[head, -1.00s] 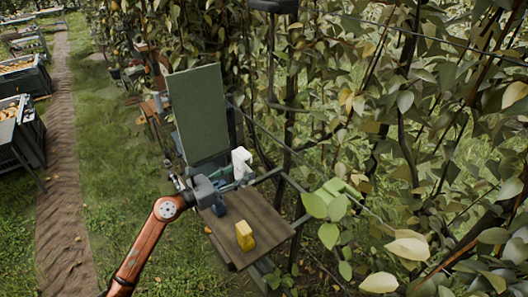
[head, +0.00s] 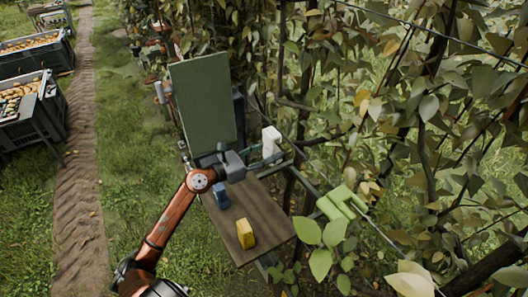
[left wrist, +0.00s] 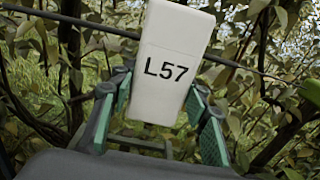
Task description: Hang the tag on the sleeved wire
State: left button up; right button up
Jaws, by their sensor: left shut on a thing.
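In the head view the tag (head: 270,142) shows small and white past the far right corner of the brown board, in front of the foliage. My left gripper (head: 262,164) is shut on it. A dark wire (left wrist: 235,64) runs across behind the tag in the left wrist view; the tag hides part of it, and I cannot tell whether they touch. A bright green piece (head: 340,203) sits by a wire at the right. My right gripper is not in view.
The brown board (head: 275,222) carries a yellow block (head: 245,233) and a blue block (head: 220,195). A green upright panel (head: 203,110) stands behind it. Dense leaves and stems fill the right. Dark fruit crates (head: 45,125) stand beyond the dirt track at left.

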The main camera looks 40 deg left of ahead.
pick_arm(q)
jog(key=shift+p+x, duration=0.3)
jog(key=shift+x, duration=0.55)
jog(key=shift+w+d+f+b, duration=0.25)
jog(key=shift+w+f, duration=0.2)
jog(key=shift+w, duration=0.15)
jog(key=shift+w+d+f+b, duration=0.3)
jog(key=shift+w+f, duration=0.15)
jog(key=shift+w, duration=0.15)
jog(key=shift+w+d+f+b, duration=0.2)
jog(key=shift+w+f+b, duration=0.05)
jog(key=shift+w+f, duration=0.25)
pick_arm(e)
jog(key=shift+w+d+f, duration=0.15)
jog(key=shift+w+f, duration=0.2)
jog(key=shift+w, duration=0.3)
pick_arm(q)
jog(key=shift+w, duration=0.1)
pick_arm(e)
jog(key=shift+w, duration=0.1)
pick_arm(q)
jog(key=o, duration=1.2)
jog(key=shift+o, duration=0.2)
